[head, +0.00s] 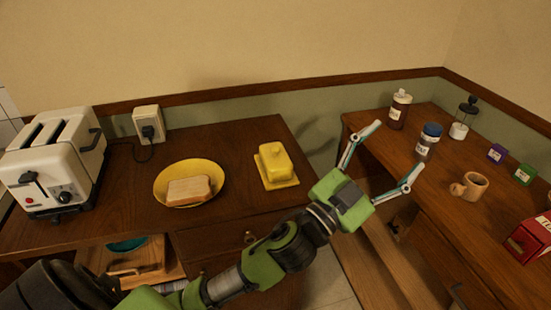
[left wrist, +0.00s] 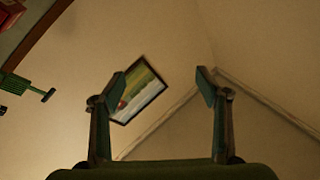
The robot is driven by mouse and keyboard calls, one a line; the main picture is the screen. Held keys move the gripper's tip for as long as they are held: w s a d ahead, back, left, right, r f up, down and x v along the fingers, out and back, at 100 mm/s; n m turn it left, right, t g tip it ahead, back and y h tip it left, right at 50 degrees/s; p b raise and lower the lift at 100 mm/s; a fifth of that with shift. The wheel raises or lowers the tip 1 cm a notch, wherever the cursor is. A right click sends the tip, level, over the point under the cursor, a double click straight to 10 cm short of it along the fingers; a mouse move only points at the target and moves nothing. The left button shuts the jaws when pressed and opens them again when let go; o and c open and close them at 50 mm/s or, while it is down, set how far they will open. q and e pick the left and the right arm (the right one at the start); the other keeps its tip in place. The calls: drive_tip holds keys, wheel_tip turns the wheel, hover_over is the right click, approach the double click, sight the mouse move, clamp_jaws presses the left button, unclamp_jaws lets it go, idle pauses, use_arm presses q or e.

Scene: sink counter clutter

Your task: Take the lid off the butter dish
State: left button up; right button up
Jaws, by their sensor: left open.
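The yellow butter dish (head: 274,180) stands on the left counter near its right end. Its yellow lid (head: 274,159) sits on the base, with a knob on top. My left gripper (head: 391,158) is open and empty, to the right of the dish and apart from it, over the gap between the two counters. In the left wrist view the two open fingers (left wrist: 160,88) show with nothing between them. My right gripper is in neither view.
A yellow plate with bread (head: 189,190) lies left of the dish, and a white toaster (head: 55,165) stands further left. The right counter holds a brown bottle (head: 399,110), a blue-lidded jar (head: 428,140), a mug (head: 469,186) and a red box (head: 529,240).

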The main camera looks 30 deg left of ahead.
use_arm(q)
drive_tip(key=s+d+r+m+g+h, duration=0.45)
drive_tip(key=d+r+m+h, duration=0.25)
drive_tip(key=d+m+h, duration=0.3)
drive_tip(key=s+d+m+g+h, duration=0.2)
drive_tip(key=d+m+g+h, duration=0.1)
drive_tip(key=m+g, duration=0.4)
drive_tip(key=g+y, duration=0.6)
drive_tip(key=y, duration=1.8)
approach(276, 153)
drive_tip(key=shift+g, duration=0.25)
drive_tip(key=p+x, duration=0.1)
drive_tip(key=x, duration=0.6)
drive_tip(key=shift+w+f, duration=0.1)
drive_tip(key=shift+f, duration=0.05)
drive_tip(key=x, duration=0.1)
drive_tip(key=p+x, duration=0.1)
drive_tip(key=x, duration=0.2)
drive_tip(key=shift+w+a+f+p, duration=0.25)
drive_tip(key=shift+w+p, duration=0.1)
drive_tip(key=shift+w+f, duration=0.1)
drive_tip(key=shift+f, duration=0.25)
drive_tip(key=c, duration=1.3)
